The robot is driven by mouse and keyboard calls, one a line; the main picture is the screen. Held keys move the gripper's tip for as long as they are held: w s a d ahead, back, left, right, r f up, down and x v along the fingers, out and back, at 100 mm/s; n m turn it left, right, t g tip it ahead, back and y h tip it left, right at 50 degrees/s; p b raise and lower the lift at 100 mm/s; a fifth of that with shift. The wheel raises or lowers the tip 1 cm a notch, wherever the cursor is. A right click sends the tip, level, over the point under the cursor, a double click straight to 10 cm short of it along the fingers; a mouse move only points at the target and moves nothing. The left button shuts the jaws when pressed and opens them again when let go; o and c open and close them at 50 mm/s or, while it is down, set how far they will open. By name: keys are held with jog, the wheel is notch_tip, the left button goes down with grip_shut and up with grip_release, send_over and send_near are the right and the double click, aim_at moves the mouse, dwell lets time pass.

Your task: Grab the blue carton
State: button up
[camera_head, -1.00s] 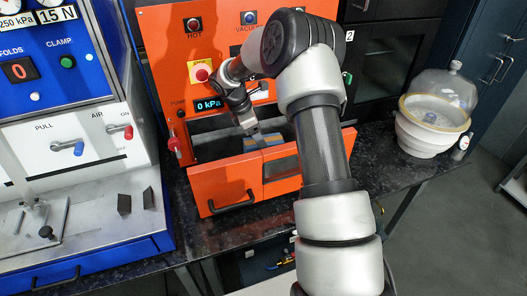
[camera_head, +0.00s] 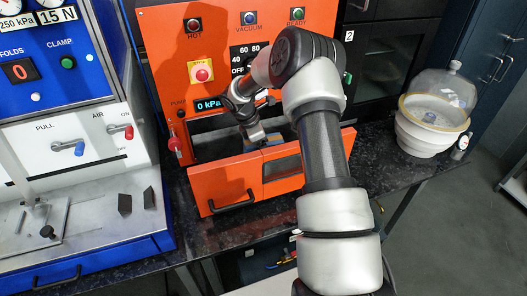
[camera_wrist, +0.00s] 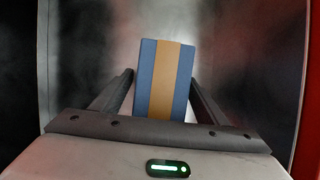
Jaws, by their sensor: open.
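The blue carton (camera_wrist: 145,80) has a tan stripe down its middle. In the wrist view it stands between the two fingers of my gripper (camera_wrist: 161,82), with a gap on each side. My gripper is open and not closed on it. In the head view my gripper (camera_head: 254,137) reaches down into the open front of the orange machine (camera_head: 225,190). A small part of the carton (camera_head: 272,139) shows there beside the fingers; the rest is hidden by the front panel and my arm.
The orange front panel has a handle (camera_head: 233,202) and a window (camera_head: 281,168); its walls are close around my gripper. A blue machine (camera_head: 70,80) stands at the left. A white vessel with a clear dome (camera_head: 432,125) stands on the dark bench (camera_head: 395,175) at the right.

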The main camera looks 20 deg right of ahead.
jog(key=shift+f, duration=0.2)
jog(key=shift+c, duration=0.4)
jog(key=c, duration=1.2)
jog(key=shift+r, duration=0.1)
